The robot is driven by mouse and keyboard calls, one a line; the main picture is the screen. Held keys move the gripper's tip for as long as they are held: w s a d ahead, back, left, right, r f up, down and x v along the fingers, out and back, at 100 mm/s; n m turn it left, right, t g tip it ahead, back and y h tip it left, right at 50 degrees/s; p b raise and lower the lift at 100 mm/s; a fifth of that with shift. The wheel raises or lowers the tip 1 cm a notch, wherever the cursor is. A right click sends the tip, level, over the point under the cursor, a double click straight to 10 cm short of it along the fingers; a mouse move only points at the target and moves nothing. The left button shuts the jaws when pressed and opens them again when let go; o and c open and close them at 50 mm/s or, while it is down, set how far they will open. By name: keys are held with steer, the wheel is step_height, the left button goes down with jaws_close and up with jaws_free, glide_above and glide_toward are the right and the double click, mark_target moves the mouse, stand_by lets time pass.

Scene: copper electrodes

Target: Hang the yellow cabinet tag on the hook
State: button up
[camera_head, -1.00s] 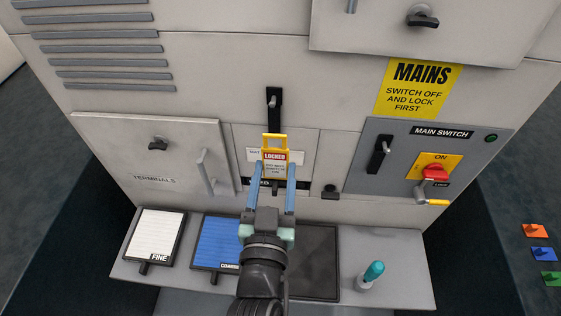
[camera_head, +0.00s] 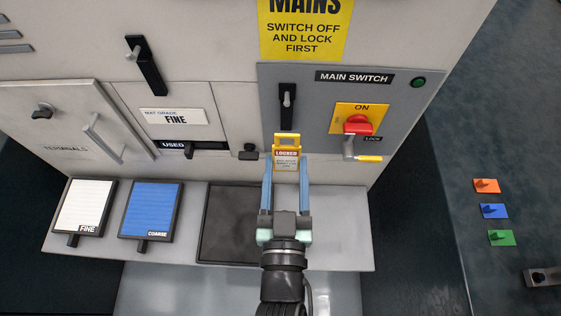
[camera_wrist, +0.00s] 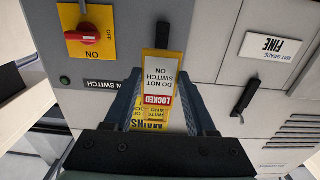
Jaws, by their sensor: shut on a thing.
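The yellow tag (camera_head: 287,143) has a red LOCKED band and a yellow loop at its top. My gripper (camera_head: 286,165) is shut on it, with a blue finger at each side, and holds it upright. A black hook (camera_head: 287,98) on the grey main switch panel (camera_head: 310,98) is just above the tag in the head view.
A red main switch (camera_head: 358,125) at ON sits right of the hook, with a yellow-ended lock lever (camera_head: 367,157) below it. Another black hook (camera_head: 144,65) is at left. White (camera_head: 85,205) and blue (camera_head: 150,207) mats lie on the shelf (camera_head: 340,225).

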mark_target(286, 120)
steer(key=shift+w+a, duration=0.2)
steer(key=shift+w, duration=0.25)
steer(key=shift+w+d+f, duration=0.1)
steer(key=shift+w+f, duration=0.05)
steer(key=shift+w, duration=1.75)
steer(key=shift+w+f, duration=0.15)
steer(key=shift+w, duration=1.75)
steer(key=shift+w+f+b, duration=0.4)
steer(key=shift+w+f, duration=0.15)
steer(key=o, duration=1.1)
steer(key=shift+c, duration=0.2)
